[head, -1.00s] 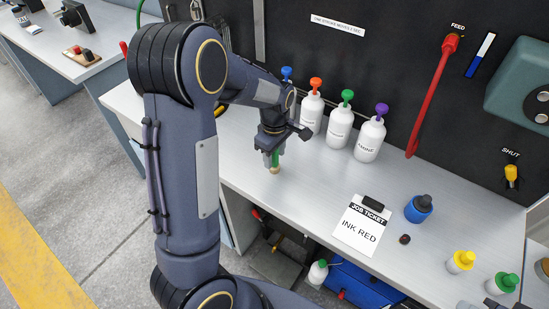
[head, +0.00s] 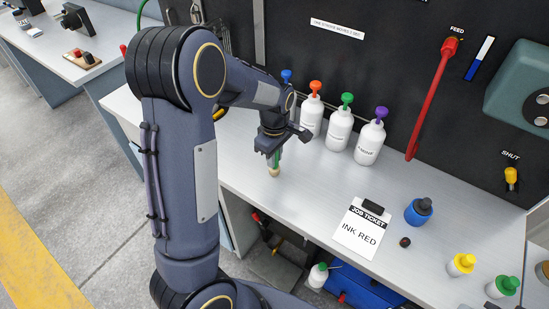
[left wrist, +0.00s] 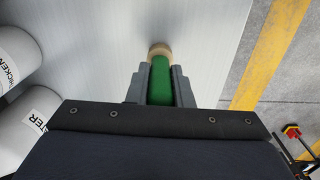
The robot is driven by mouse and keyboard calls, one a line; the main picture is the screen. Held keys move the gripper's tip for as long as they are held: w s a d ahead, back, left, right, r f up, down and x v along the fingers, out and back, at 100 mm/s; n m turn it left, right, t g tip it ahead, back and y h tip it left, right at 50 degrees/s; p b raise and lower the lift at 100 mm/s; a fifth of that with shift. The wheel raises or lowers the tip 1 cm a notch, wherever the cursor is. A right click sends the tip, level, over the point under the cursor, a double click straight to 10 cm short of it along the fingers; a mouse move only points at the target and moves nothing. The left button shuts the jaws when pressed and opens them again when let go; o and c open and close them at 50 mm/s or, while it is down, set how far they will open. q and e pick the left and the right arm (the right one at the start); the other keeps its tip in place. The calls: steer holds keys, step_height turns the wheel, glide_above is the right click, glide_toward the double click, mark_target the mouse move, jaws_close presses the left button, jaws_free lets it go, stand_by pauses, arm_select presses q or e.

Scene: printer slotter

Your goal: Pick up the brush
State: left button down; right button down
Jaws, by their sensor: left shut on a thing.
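The brush shows a green handle and a pale tan end. In the left wrist view the brush (left wrist: 161,80) sits between the two fingers of my left gripper (left wrist: 160,85), which is shut on the green part. In the head view the brush (head: 274,168) hangs below my left gripper (head: 272,155), tan end down, near the front edge of the workbench (head: 315,185). I cannot tell whether the tan end touches the bench top. My right gripper is not clearly in view.
White bottles with orange (head: 312,115), green (head: 339,127) and purple (head: 370,140) tops stand behind the gripper. Bare bench lies between.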

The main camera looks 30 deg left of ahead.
arm_select(q)
step_height(320, 180, up, 2)
steer(key=shift+r, duration=0.2)
steer(key=s+d+r+b, duration=0.1)
steer(key=s+d+r, duration=0.6)
steer(key=d+r, duration=0.3)
steer(key=shift+d+b, duration=0.4)
steer(key=shift+d, duration=0.7)
